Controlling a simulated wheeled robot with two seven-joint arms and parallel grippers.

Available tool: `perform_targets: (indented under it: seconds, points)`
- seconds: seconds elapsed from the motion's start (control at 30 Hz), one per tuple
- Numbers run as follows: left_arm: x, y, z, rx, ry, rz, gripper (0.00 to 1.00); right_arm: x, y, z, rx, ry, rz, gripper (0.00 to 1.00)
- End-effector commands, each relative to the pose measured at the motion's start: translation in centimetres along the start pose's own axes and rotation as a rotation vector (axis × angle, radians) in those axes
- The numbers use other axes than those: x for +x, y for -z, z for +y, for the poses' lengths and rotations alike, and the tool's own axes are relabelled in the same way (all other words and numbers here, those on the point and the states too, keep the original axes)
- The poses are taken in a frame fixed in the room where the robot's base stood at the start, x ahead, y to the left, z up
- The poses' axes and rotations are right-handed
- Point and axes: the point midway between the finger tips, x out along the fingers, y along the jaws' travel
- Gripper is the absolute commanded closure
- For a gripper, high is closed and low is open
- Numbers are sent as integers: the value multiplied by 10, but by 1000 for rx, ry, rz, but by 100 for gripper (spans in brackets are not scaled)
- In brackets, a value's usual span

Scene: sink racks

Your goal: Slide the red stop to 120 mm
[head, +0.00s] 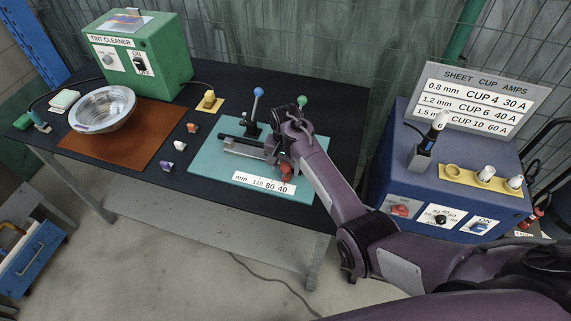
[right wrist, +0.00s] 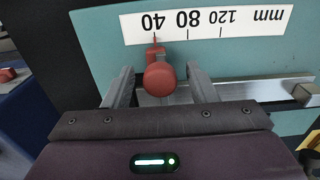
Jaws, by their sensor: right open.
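The red stop (head: 286,169) sits on a metal rail on the teal board, near the 40 end of the white mm scale (head: 264,185). In the right wrist view the scale (right wrist: 205,20) appears upside down, and the pointer of the red stop (right wrist: 160,78) lines up with the 40 tick. My right gripper (right wrist: 158,80) is open, with one finger on each side of the red knob; I cannot tell whether either finger touches it. In the head view the right gripper (head: 281,160) partly covers the stop and rail. My left gripper is not in view.
The rail (right wrist: 265,90) runs toward 120 with an end block (right wrist: 306,94). Levers with blue (head: 258,92) and green (head: 302,101) knobs stand behind it. A blue control box (head: 440,190) is at the right. A metal bowl (head: 102,108) and green box (head: 160,60) are at the left.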

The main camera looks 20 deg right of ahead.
Motion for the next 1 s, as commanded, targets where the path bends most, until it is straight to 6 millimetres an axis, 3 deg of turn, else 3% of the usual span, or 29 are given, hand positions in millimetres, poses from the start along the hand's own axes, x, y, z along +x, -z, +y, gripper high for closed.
perform_targets:
  seconds: [0.17, 0.53, 0.77, 1.0]
  points:
    - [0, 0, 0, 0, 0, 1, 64, 0, 0, 0, 0, 0, 0, 51]
    - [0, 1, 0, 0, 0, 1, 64, 0, 0, 0, 0, 0, 0, 99]
    - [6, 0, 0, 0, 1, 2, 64, 2, 0, -7, -1, 1, 0, 100]
    - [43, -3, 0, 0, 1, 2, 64, 6, 1, -57, -2, 4, 0, 100]
